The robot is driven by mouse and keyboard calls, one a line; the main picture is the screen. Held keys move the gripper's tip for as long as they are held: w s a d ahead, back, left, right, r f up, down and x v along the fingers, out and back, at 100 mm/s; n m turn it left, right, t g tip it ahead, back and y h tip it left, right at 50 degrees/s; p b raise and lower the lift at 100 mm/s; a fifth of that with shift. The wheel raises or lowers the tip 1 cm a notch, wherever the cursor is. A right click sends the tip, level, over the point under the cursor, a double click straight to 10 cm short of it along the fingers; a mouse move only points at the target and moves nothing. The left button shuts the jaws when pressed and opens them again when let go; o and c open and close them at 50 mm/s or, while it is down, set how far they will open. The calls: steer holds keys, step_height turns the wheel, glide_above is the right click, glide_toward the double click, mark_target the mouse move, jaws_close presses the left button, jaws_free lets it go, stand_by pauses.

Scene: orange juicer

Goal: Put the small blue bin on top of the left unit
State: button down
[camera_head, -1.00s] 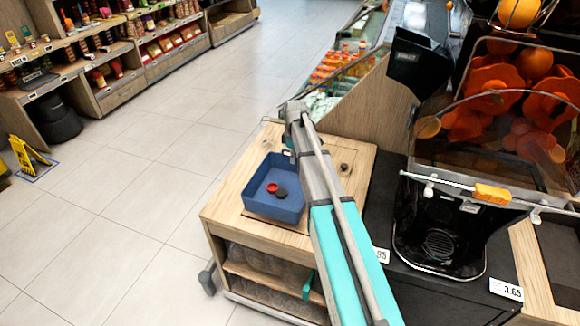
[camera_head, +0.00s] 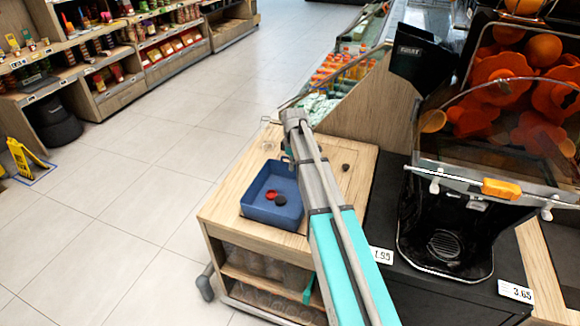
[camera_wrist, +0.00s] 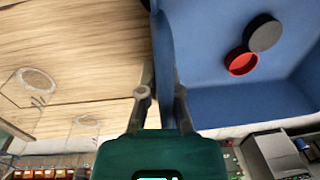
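The small blue bin (camera_head: 262,214) is over the wooden top of the low unit (camera_head: 225,208). A red disc (camera_head: 271,194) and a dark disc (camera_head: 280,200) lie in it. My gripper (camera_head: 291,158) is at the bin's back right side in the head view, its fingertips partly hidden by my arm. In the wrist view, my gripper's fingers (camera_wrist: 161,98) stand on either side of the bin's wall (camera_wrist: 163,60) and look shut on it. I cannot tell whether the bin's base touches the wood.
A black juicer (camera_head: 445,225) with oranges stands right of the low unit. Clear glasses (camera_wrist: 35,85) stand on the wood beside the bin in the wrist view. A dark knob (camera_head: 346,167) lies on the wooden top. Left shelves (camera_head: 125,55) and a yellow floor sign (camera_head: 25,155) border open floor.

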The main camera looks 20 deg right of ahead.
steer(key=c, duration=0.8)
jaws_free()
steer(key=shift+f, duration=0.1)
steer(key=shift+r, duration=0.25)
step_height(320, 180, up, 12)
steer(key=p, duration=1.2)
steer(key=shift+w+d+f, duration=0.15)
steer(key=shift+w+d, duration=0.2)
steer(key=shift+w, duration=0.1)
steer(key=s+a+m, duration=0.4)
steer(key=s+m, duration=0.1)
steer(key=s, duration=0.8)
steer(key=s+a+m, duration=0.4)
steer(key=s+m, duration=0.1)
steer(key=s, duration=0.9)
steer(key=shift+m+t+h, duration=0.3)
steer(key=shift+m+t, duration=0.1)
steer(key=shift+w, duration=0.1)
